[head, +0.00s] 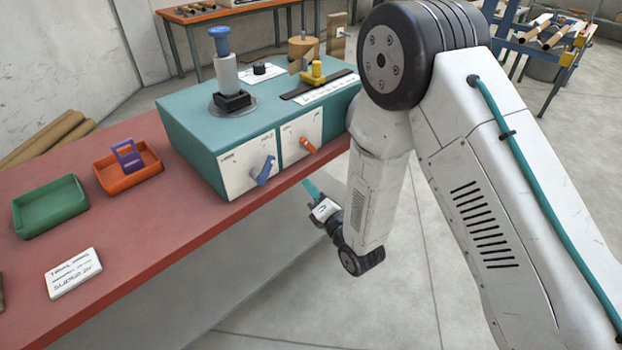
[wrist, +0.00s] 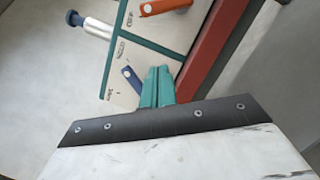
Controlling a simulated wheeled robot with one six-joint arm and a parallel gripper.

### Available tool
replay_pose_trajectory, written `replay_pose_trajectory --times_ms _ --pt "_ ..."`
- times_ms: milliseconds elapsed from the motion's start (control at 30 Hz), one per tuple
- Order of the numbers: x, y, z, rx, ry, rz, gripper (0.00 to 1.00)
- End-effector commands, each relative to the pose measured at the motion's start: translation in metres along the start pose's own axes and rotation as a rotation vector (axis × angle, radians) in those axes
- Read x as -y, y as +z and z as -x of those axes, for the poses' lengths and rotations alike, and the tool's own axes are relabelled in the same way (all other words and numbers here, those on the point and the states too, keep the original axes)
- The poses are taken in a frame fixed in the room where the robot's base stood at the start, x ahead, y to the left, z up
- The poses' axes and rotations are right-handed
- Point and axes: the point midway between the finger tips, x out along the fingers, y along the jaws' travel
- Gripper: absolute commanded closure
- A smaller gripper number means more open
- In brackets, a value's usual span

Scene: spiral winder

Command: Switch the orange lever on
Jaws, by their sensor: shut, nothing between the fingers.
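The orange lever (head: 308,145) is on the right white panel on the front of the teal box (head: 195,125). Its handle slants down to the right in the head view. It also shows at the top of the wrist view (wrist: 165,6), partly cut off by the frame edge. A blue lever (head: 266,170) is on the left white panel, and shows in the wrist view (wrist: 130,78) beside my fingers. My gripper (head: 309,186) is shut and empty, in front of the bench and below the orange lever. Its teal fingers (wrist: 158,84) are together, apparently not touching either lever.
The teal box stands on the red bench top (head: 120,285). A blue-capped post (head: 222,50) and a yellow piece (head: 314,75) are on the box. A green tray (head: 50,208), an orange tray (head: 128,168) and a white card (head: 73,272) lie left. Open floor lies before the bench.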

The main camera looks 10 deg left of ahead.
Motion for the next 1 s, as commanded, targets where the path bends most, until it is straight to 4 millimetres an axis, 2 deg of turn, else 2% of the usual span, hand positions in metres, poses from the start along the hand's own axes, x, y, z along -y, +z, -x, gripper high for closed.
replay_pose_trajectory --times_ms 300,367,400,600,1000 --pt "-0.001 0.0 -0.069 0.002 0.003 0.0 1.0" --pt "-0.001 0.0 -0.081 0.002 0.003 0.0 1.0" --pt "-0.001 0.006 -0.084 0.004 0.001 0.0 1.0" --pt "0.0 0.032 -0.088 0.002 0.0 0.0 1.0" --pt "0.0 0.039 -0.09 0.001 0.0 -0.001 1.0"
